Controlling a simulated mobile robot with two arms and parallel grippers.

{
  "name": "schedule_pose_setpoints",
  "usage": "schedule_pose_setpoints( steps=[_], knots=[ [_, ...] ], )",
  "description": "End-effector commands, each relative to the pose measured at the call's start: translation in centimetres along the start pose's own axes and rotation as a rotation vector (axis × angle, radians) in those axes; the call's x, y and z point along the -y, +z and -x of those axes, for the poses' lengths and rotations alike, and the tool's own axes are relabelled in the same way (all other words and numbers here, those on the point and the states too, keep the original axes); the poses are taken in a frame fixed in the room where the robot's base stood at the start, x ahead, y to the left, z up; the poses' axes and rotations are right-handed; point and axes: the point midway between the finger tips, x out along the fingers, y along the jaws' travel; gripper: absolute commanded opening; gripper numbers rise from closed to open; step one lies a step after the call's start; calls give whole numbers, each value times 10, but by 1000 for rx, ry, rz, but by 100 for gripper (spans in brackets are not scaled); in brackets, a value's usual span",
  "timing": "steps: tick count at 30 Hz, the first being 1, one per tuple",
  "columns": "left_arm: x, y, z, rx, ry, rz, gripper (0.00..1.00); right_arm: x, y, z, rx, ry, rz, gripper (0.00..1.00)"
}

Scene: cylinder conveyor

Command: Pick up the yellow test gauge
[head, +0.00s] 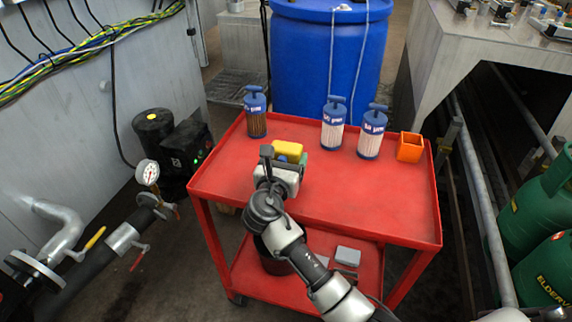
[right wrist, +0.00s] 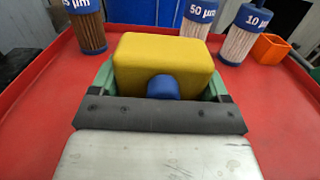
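The yellow test gauge (head: 288,148) is a yellow block with a blue knob facing my right gripper (head: 285,158). It is over the left rear part of the red cart's top. In the right wrist view the yellow test gauge (right wrist: 165,62) sits between the green fingers of my right gripper (right wrist: 163,82). The fingers lie close along both its sides. I cannot tell whether they press on it. The gauge's underside is hidden, so I cannot tell whether it rests on the cart. My left gripper is not in view.
The red cart (head: 365,205) carries three blue-capped filter cylinders, at the back left (head: 256,112), middle (head: 333,125) and right (head: 372,133). An orange open box (head: 410,147) stands at the right edge. A blue barrel (head: 330,60) is behind.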

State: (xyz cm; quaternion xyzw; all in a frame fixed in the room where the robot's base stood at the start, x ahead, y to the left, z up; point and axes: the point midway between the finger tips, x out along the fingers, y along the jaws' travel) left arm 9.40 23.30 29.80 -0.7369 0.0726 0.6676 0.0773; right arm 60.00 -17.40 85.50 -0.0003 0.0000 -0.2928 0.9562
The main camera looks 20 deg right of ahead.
Motion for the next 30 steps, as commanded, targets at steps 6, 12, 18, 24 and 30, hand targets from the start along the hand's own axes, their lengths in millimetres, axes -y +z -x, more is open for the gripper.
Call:
schedule_pose_setpoints(
  steps=[6, 12, 18, 24, 30],
  knots=[
    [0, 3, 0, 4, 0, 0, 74, 0, 1, 0, 1, 0, -1, 44],
    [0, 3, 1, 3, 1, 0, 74, 0, 4, 0, 1, 0, -2, 44],
    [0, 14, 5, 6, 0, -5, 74, 0, 27, 0, 4, 0, -6, 44],
    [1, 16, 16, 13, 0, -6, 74, 23, 58, 9, 2, -1, -4, 44],
    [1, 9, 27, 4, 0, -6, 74, 66, 86, 26, 3, 0, -3, 44]
  ],
)
